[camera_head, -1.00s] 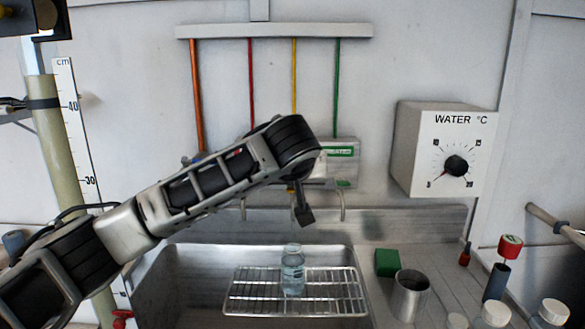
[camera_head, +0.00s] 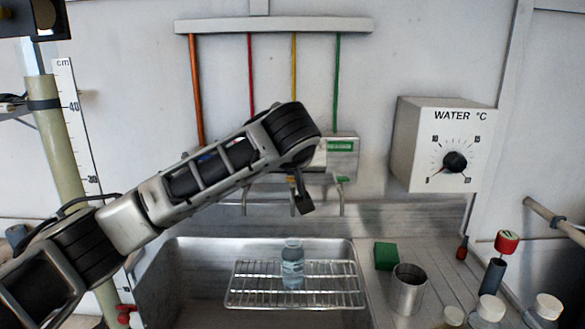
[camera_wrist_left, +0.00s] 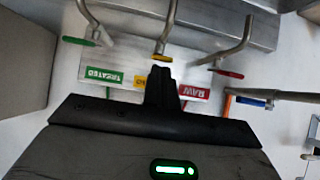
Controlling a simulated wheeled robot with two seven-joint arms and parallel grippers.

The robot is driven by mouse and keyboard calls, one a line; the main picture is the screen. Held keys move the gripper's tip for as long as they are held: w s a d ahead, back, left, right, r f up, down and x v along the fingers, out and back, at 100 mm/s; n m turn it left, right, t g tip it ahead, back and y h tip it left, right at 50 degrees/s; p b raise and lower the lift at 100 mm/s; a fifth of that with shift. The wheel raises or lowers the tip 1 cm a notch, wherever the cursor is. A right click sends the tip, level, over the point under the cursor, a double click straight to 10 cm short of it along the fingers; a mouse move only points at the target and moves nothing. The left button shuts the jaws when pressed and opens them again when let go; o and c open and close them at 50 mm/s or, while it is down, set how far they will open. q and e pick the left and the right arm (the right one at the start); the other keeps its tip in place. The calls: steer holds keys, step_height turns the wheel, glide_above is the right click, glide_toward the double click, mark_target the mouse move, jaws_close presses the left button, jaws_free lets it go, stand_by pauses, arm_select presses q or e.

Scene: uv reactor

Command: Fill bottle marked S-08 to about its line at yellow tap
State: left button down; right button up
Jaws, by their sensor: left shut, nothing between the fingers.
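A small clear bottle (camera_head: 292,266) with bluish contents stands upright on a wire rack in the sink. Its marking and fill line are too small to read. The yellow tap's lever (camera_wrist_left: 160,57) lies just beyond my left fingertips in the left wrist view, close to them; I cannot tell whether they touch. My left gripper (camera_head: 304,203) is shut and empty above the bottle, and also shows in the left wrist view (camera_wrist_left: 163,75). My left arm hides the yellow tap in the head view, and no water stream can be made out. My right gripper is out of view.
A green-lever tap (camera_wrist_left: 78,41) and a red-lever tap (camera_wrist_left: 226,73) flank the yellow one.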

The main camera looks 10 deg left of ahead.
steer(key=p, duration=0.2)
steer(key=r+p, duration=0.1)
steer(key=p, duration=0.1)
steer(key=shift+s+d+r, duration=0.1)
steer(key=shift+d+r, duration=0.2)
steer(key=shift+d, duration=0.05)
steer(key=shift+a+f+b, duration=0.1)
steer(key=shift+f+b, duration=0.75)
steer(key=shift+b, duration=0.15)
arm_select(q)
steer(key=s+r, duration=0.4)
steer(key=r, duration=0.8)
steer(key=shift+s+d+r, duration=0.15)
steer(key=shift+s+d, duration=0.1)
steer(key=shift+d, duration=0.2)
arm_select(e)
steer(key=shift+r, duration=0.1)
